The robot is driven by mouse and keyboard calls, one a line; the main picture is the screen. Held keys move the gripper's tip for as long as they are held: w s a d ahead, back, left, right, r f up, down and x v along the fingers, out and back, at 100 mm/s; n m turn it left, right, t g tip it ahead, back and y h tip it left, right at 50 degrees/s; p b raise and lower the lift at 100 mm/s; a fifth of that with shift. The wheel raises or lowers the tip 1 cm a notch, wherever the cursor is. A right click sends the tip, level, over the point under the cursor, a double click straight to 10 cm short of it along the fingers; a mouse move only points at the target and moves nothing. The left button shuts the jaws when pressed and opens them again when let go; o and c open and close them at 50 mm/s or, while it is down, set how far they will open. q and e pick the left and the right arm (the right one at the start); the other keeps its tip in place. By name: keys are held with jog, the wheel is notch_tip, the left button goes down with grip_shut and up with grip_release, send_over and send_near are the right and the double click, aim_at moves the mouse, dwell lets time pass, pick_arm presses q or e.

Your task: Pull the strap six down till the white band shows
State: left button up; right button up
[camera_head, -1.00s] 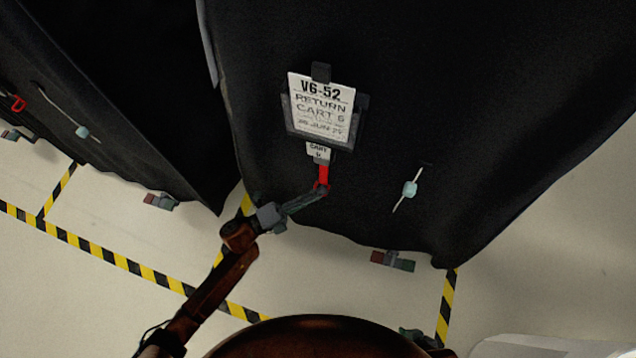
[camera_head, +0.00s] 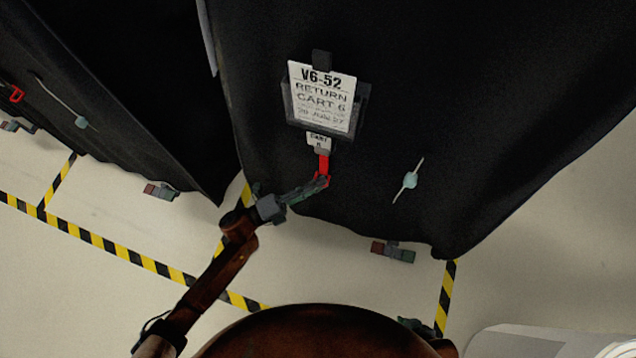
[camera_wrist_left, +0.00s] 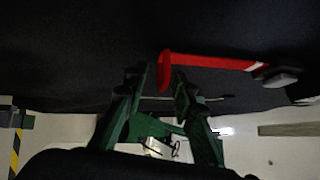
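The red strap (camera_head: 323,163) hangs below a small white "CART 6" tag (camera_head: 318,141) on the black-covered cart (camera_head: 480,120). My left gripper (camera_head: 322,181) is at the strap's lower end and partly hides it. In the left wrist view the red strap (camera_wrist_left: 215,62) runs sideways from a grey buckle (camera_wrist_left: 283,76), with a small pale band (camera_wrist_left: 258,67) beside the buckle. The strap's loop end lies between the spread fingers of my left gripper (camera_wrist_left: 164,88); gaps seem to show on both sides. A dark part at the bottom, apparently my right gripper (camera_head: 415,328), is too small to read.
A "V6-52 RETURN CART 6" sign (camera_head: 321,95) hangs above the strap. A pale toggle on a cord (camera_head: 410,180) is to its right. Another covered cart (camera_head: 110,110) with a red loop (camera_head: 16,94) stands left. Yellow-black tape (camera_head: 110,255) marks the open floor.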

pick_arm(q)
jog(key=v, duration=1.1)
jog(key=shift+s+a, duration=0.15)
jog(key=shift+a, duration=0.1)
jog(key=shift+f, duration=0.15)
